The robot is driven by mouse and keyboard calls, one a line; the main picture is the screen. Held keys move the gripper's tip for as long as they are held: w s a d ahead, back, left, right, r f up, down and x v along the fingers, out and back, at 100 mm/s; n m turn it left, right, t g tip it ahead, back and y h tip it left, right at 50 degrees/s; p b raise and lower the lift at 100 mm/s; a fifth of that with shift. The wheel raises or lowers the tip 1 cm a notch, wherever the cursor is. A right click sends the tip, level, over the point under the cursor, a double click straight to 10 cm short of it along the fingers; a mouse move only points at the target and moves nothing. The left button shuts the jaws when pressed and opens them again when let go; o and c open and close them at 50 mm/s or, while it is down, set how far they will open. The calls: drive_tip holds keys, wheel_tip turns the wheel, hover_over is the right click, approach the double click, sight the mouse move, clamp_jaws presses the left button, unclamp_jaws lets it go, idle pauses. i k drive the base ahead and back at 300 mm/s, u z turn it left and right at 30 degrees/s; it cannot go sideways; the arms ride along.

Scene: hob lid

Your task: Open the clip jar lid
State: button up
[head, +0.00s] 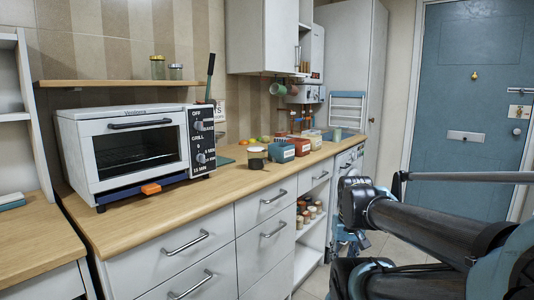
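A small glass jar with dark contents (256,159) stands upright on the wooden counter, right of the toaster oven. Two more small jars, a left one (157,68) and a right one (176,72), stand on the wall shelf. I cannot tell which is the clip jar; any clip or lid edge is too small to make out. My dark arm reaches in from the right. My gripper (345,247) seems to hang low in front of the cabinets, apart from all the jars. Its fingers are partly hidden by the arm and unclear.
A white toaster oven (136,150) stands on the left of the counter (190,197). Blue (281,153) and red (301,146) boxes stand right of the counter jar. The wall shelf (130,83) and upper cabinet (262,37) overhang. The counter's front strip is clear.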

sight(256, 149)
drive_tip(key=k, duration=1.3)
drive_tip(key=z, duration=0.45)
drive_tip(key=i, duration=1)
